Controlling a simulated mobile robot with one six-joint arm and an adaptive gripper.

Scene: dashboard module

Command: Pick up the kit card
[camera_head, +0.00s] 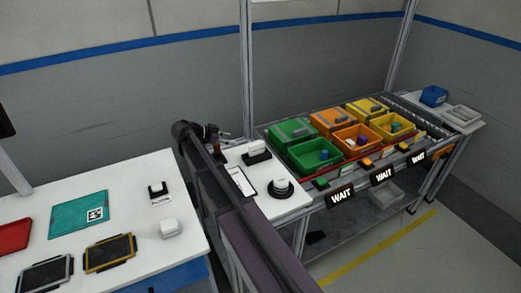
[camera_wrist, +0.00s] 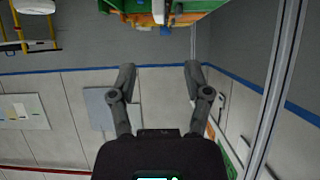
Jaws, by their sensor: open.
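A white card with a dark edge (camera_head: 241,181), which looks like the kit card, lies flat on the small white table beside my arm. My arm partly borders it in the head view. My gripper (camera_head: 224,136) is raised above and behind the card, near the far edge of that table. In the wrist view my gripper (camera_wrist: 160,70) has its two fingers spread, with nothing between them. The wrist view looks toward the wall, and I cannot make out the card there.
A black round holder with a white top (camera_head: 281,188) and a dark device (camera_head: 257,153) stand near the card. Green, orange and yellow bins (camera_head: 315,154) fill the rack at right. The left table holds a teal board (camera_head: 75,213), dark tablets (camera_head: 110,253) and a white block (camera_head: 170,228).

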